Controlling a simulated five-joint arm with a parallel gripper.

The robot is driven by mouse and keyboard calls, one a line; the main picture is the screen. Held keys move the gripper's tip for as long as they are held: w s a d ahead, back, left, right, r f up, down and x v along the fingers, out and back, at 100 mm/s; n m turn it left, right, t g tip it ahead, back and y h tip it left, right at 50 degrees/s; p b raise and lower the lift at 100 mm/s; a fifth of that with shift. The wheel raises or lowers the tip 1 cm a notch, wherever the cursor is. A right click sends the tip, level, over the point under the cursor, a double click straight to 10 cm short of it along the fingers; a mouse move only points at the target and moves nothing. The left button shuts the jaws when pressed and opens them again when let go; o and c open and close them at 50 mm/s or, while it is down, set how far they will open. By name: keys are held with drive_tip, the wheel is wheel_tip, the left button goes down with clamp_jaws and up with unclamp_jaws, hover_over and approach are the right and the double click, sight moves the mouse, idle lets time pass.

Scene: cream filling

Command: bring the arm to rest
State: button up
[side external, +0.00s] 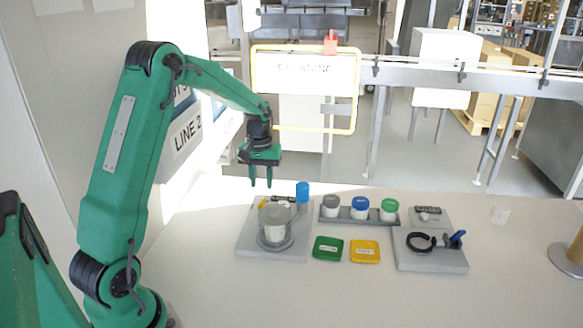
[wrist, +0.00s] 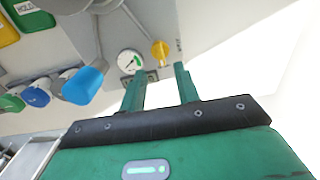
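My gripper (side external: 261,184) hangs pointing down above the back left of the left grey station, clear of the table. Its two fingers are apart with nothing between them. In the wrist view the gripper (wrist: 160,72) also shows an empty gap. The left grey station (side external: 246,245) carries a pale cup-like vessel (side external: 274,219) and a blue-topped cylinder (side external: 302,193). In the wrist view a round dial (wrist: 130,62) and a yellow knob (wrist: 160,50) lie beyond the fingertips.
A rack holds jars with grey, blue (side external: 360,203) and green (side external: 389,205) lids. The right station (side external: 432,262) has a black ring (side external: 420,242) and blue lever (side external: 456,237). The front table is clear.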

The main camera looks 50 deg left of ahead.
drive_tip(key=shift+r, duration=0.85)
drive_tip(key=s+d+r+m+t, duration=0.35)
drive_tip(key=s+d+r, duration=0.45)
drive_tip(key=d+r, duration=0.45)
drive_tip(key=s+d+r+m+t, duration=0.1)
drive_tip(key=s+d+m+t, duration=0.1)
drive_tip(key=s+d+m, duration=0.3)
drive_tip(key=s+d, duration=0.3)
drive_tip(key=s, duration=0.4)
drive_tip(key=shift+s+d, duration=0.35)
drive_tip(key=shift+s, duration=0.05)
